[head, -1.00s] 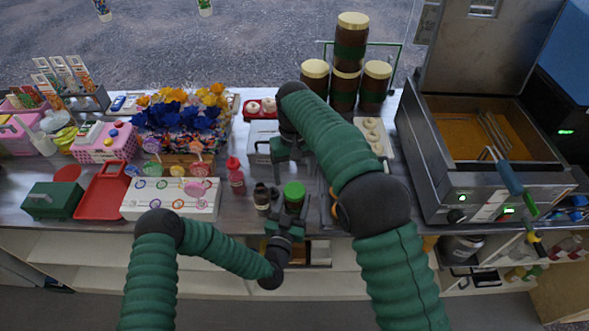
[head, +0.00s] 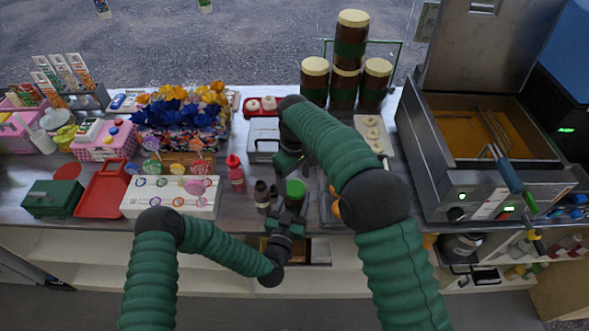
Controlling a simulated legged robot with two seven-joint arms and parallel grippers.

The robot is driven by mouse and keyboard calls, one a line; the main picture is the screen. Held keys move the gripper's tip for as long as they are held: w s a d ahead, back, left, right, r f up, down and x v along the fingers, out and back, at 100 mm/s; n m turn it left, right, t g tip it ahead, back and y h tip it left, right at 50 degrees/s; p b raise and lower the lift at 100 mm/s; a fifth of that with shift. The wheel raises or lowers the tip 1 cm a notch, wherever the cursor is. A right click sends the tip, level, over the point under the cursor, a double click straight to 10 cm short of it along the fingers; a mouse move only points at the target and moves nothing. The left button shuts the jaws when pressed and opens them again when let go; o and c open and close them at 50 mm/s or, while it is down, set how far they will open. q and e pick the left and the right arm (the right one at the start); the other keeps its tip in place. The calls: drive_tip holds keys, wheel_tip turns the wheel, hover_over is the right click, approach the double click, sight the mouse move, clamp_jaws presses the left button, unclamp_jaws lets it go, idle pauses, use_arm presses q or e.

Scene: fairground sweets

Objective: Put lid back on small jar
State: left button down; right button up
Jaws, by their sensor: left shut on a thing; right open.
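A small dark jar (head: 293,205) stands near the front edge of the counter. A round green lid (head: 295,188) sits at its top; from this angle I cannot tell whether it is fully seated. My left gripper (head: 288,217) is at the front of the jar and shut on it. My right gripper (head: 290,168) is open, just behind and above the green lid, with no object visible in it. My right arm hides part of the counter behind the jar.
Small dark bottles (head: 262,194) stand close left of the jar, with a red bottle (head: 236,174) farther left. A white lollipop stand (head: 170,206) and red tray (head: 103,190) are left. A fryer (head: 480,150) stands right.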

drive_tip(key=shift+f, duration=1.4)
drive_tip(key=c, duration=1.4)
drive_tip(key=shift+m, duration=0.5)
drive_tip(key=shift+c, duration=0.3)
drive_tip(key=o, duration=1.6)
drive_tip(key=shift+r, duration=0.1)
wheel_tip(320, 180, up, 12)
drive_tip(key=shift+w+f, duration=0.1)
drive_tip(key=shift+f, duration=0.05)
